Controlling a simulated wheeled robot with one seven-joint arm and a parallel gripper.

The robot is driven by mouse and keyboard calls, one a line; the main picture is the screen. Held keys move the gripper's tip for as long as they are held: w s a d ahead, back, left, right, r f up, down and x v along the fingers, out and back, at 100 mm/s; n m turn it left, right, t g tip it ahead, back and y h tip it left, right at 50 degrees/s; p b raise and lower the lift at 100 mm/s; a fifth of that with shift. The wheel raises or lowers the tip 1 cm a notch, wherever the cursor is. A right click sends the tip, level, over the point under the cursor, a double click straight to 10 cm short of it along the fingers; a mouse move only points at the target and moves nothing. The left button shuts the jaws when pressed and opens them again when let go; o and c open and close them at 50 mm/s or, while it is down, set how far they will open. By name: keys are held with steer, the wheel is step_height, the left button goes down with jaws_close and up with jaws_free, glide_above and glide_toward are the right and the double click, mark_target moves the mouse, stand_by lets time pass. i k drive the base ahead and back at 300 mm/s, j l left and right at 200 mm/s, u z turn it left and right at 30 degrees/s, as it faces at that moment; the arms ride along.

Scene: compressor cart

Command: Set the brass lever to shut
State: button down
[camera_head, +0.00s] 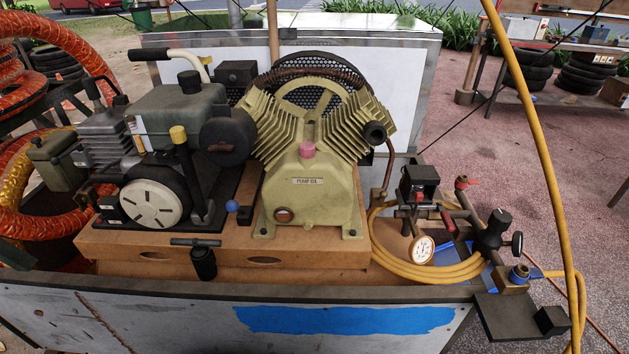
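No lever is plainly marked as the brass one. A dark upright lever with a brass-yellow knob (179,136) stands in front of the engine on the left. A blue ball knob (232,206) sits lower, to its right. At the right end of the cart is a brass-coloured fitting (514,284) with a blue ring and a black oval handle (517,244) above it. A red handle (447,219) is on the pipework near the gauge. I cannot read a shut mark on any of these. My gripper is not in view.
The cream compressor pump (310,185) stands mid-cart on a wooden base (190,250). A dial gauge (422,248) and coiled yellow hose (405,266) lie right of it. A yellow hose (545,150) hangs across the right side. Orange hose coils (55,50) are at left.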

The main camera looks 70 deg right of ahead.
mark_target(383, 194)
steer(key=k+l+z, duration=0.1)
steer(key=k+z, duration=0.25)
steer(key=k+l+z, duration=0.15)
steer(key=z, duration=0.25)
steer(key=k+l+z, duration=0.35)
steer(key=j, duration=0.1)
